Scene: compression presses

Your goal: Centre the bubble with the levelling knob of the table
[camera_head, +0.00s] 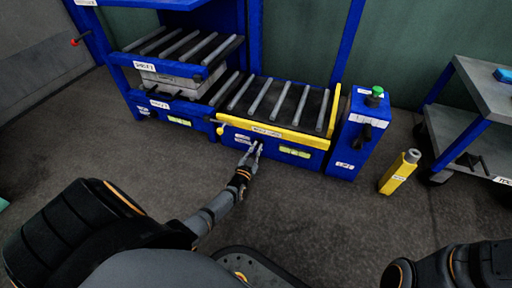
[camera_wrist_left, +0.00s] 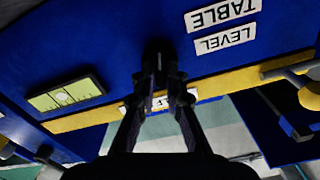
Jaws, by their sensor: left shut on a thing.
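The blue roller table (camera_head: 275,100) has a yellow rail along its front. A yellow-green level vial (camera_head: 295,152) sits on its blue front panel; in the left wrist view the vial (camera_wrist_left: 65,93) is at the left, and its bubble is too unclear to place. My left gripper (camera_head: 256,148) is at this panel, left of the vial in the head view. In the left wrist view my gripper (camera_wrist_left: 160,78) is shut on a dark levelling knob (camera_wrist_left: 157,48), mostly hidden by the fingers. A "LEVEL TABLE" label (camera_wrist_left: 224,28) is beside it. My right gripper is out of view.
A second vial (camera_head: 180,120) is on the neighbouring blue unit at left. A yellow knob (camera_head: 220,131) projects near the rail's left end. A blue post with a green button (camera_head: 376,92), a yellow bottle (camera_head: 400,172) and a grey cart (camera_head: 470,110) stand to the right. The near floor is open.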

